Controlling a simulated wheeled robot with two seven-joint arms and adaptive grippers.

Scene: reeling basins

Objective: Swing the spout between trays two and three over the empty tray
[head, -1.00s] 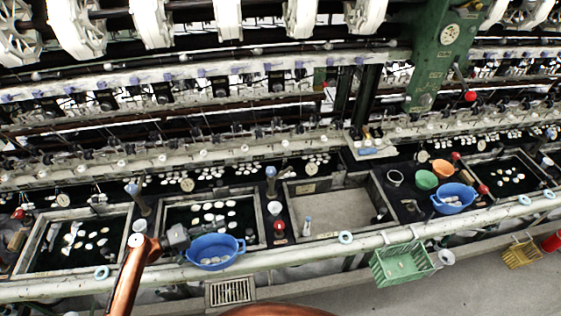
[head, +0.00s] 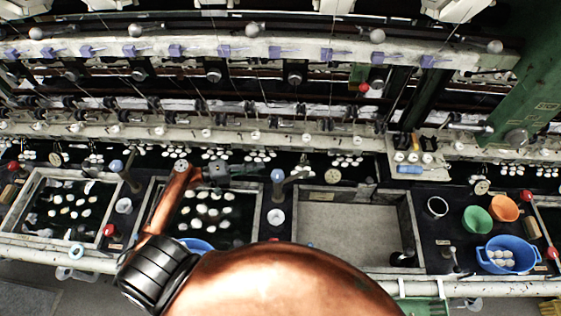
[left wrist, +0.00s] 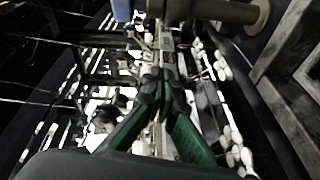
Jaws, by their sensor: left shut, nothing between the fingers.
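The empty tray (head: 352,212) is a framed basin with a bare grey floor, right of a dark tray (head: 243,225) holding white cocoons. Between them stands the spout (head: 277,190), a dark post with a blue top. In the left wrist view a brownish spout tube (left wrist: 225,11) crosses the top, beside a blue cap (left wrist: 122,10); the tray frame is at the right. My left gripper (head: 256,169) is shut and empty, above the far edge of the cocoon tray, just left of the blue top. Contact is not clear. Its green fingers (left wrist: 160,80) meet in the wrist view. My right gripper is not seen.
Another blue-topped spout (head: 119,168) stands left of the cocoon tray. A white cup (head: 276,218) sits below the middle spout. A blue basket (head: 508,254) and green and orange bowls (head: 477,219) are at the right. Reeling machinery runs along the back.

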